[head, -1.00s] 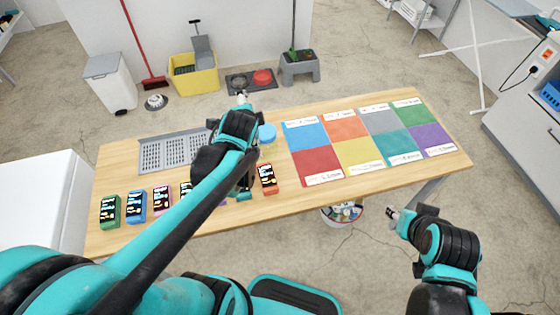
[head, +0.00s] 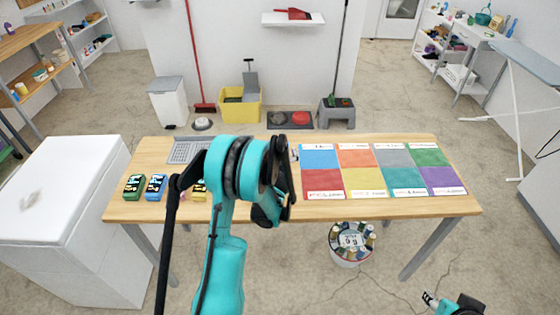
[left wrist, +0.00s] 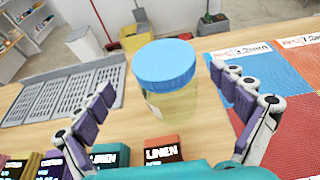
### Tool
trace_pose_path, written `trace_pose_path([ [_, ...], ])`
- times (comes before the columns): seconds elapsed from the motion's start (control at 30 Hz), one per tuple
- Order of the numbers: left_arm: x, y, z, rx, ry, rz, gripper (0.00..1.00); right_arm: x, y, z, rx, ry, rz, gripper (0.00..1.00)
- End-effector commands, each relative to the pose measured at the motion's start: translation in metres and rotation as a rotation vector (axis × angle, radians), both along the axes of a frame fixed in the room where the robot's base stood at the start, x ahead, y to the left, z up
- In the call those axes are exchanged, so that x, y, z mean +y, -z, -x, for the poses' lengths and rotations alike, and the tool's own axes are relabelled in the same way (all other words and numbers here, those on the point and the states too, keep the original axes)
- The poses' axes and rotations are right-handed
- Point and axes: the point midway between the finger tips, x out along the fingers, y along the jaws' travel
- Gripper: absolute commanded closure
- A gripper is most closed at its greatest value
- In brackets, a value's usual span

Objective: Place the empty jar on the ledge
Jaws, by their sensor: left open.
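A clear jar with a blue lid (left wrist: 165,80) stands upright on the wooden table in the left wrist view. It looks see-through and faintly yellowish. My left gripper (left wrist: 162,88) is open, with its two fingers spread on either side of the jar in that picture and no visible contact. In the head view my left arm hides the jar and most of this gripper. A white wall shelf (head: 272,19), the likely ledge, is at the top middle with a red dustpan on it. My right gripper (head: 430,299) is low at right, too small to judge.
The table (head: 240,211) carries colored labelled squares (head: 380,172) on the right, a grey slotted tray (head: 187,150) at back left and several small boxes (head: 134,186) in front. A yellow mop bucket (head: 241,108) stands before the wall.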

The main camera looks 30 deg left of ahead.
Motion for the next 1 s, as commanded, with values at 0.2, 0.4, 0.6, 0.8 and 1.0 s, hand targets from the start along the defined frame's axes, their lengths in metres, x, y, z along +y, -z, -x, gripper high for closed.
trace_pose_path([
  [0.2, 0.011, 0.014, -0.028, -0.001, -0.002, 0.001, 0.04, 0.0, 0.015, 0.0, 0.0, 0.0, 0.0, 0.6],
  [0.4, 0.022, 0.019, -0.045, 0.0, -0.002, 0.003, 0.04, 0.0, 0.019, 0.0, 0.0, 0.0, 0.0, 0.6],
  [0.6, 0.022, 0.018, -0.045, -0.001, -0.001, 0.003, 0.04, 0.0, 0.019, 0.0, 0.0, 0.0, 0.0, 0.6],
  [0.8, 0.022, 0.019, -0.045, -0.001, -0.001, 0.003, 0.49, 0.0, 0.019, 0.0, 0.0, 0.0, 0.0, 0.6],
  [1.0, 0.021, 0.018, -0.045, -0.001, -0.001, 0.003, 0.89, 0.0, 0.019, 0.0, 0.0, 0.0, 0.0, 0.6],
])
